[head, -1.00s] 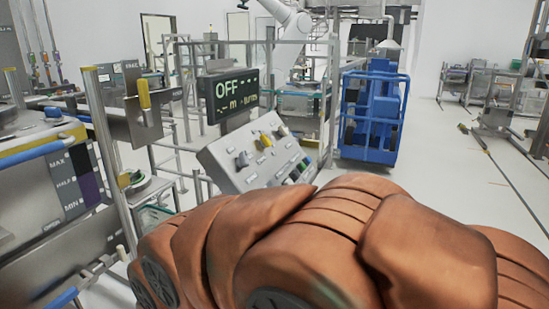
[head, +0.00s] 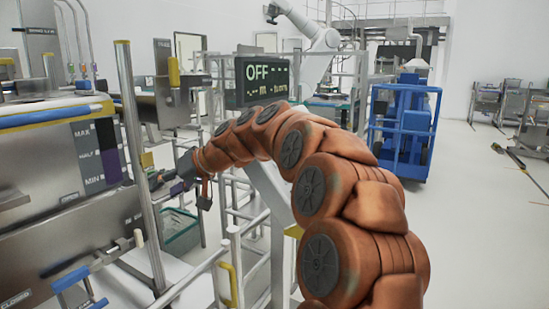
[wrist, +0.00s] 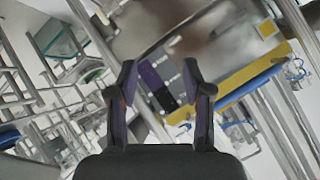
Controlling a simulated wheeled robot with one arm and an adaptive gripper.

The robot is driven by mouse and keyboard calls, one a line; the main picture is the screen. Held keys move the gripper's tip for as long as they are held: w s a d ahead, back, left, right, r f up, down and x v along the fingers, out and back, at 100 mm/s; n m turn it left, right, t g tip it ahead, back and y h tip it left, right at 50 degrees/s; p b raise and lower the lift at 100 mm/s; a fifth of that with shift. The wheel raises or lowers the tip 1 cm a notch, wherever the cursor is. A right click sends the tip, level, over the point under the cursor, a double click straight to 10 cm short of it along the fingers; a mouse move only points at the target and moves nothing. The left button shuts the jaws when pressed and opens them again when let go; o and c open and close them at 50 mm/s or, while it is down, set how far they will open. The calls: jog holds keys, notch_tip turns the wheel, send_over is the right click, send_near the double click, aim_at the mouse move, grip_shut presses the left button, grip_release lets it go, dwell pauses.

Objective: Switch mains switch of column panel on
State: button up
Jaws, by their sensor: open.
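The column panel's dark display (head: 262,82) reads OFF in the head view. Its sloped control face with knobs is hidden behind my orange arm, so I cannot see the mains switch. My gripper (head: 166,180) is at the far end of the arm, left of the display and beside the steel machine. In the wrist view my gripper (wrist: 160,84) is open, its two dark fingers apart with nothing held. A purple and black level marking (wrist: 157,88) shows beyond the gap between the fingers.
A steel machine (head: 45,230) with a blue bar and a MAX, HALF, MIN gauge (head: 92,160) fills the left. Railings (head: 232,265) stand low in the middle. A blue lift unit (head: 404,125) stands right of the display. The floor at right is mostly clear.

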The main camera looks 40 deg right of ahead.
jog(key=w+d+m+t+h+b, duration=0.1)
jog(key=w+d+t+b, duration=0.15)
jog(key=d, duration=0.75)
jog(key=w+d+m+t+h+b, duration=0.1)
jog(key=w+d+t+b, duration=0.15)
jog(key=d, duration=0.65)
jog(key=s+d+r+m+t+h+b, duration=0.1)
jog(key=s+d+m+t+h+b, duration=0.15)
jog(key=d, duration=0.85)
jog(key=s+d+r+m+t+h+b, duration=0.15)
jog(key=d+h, duration=0.25)
jog(key=d, duration=0.8)
jog(key=shift+n+g, duration=0.4)
jog(key=shift+n, duration=0.1)
jog(key=shift+w+d+f+p, duration=0.1)
jog(key=shift+w+p, duration=0.05)
jog(key=shift+w, duration=0.95)
jog(key=shift+w+d+f+p, duration=0.1)
jog(key=shift+w+f+p, duration=0.05)
jog(key=shift+w, duration=1)
jog(key=shift+w+d+f+p, duration=0.1)
jog(key=shift+w+p, duration=0.05)
jog(key=shift+w, duration=0.95)
jog(key=shift+a, duration=0.1)
jog(key=shift+c, duration=0.4)
jog(key=c, duration=0.9)
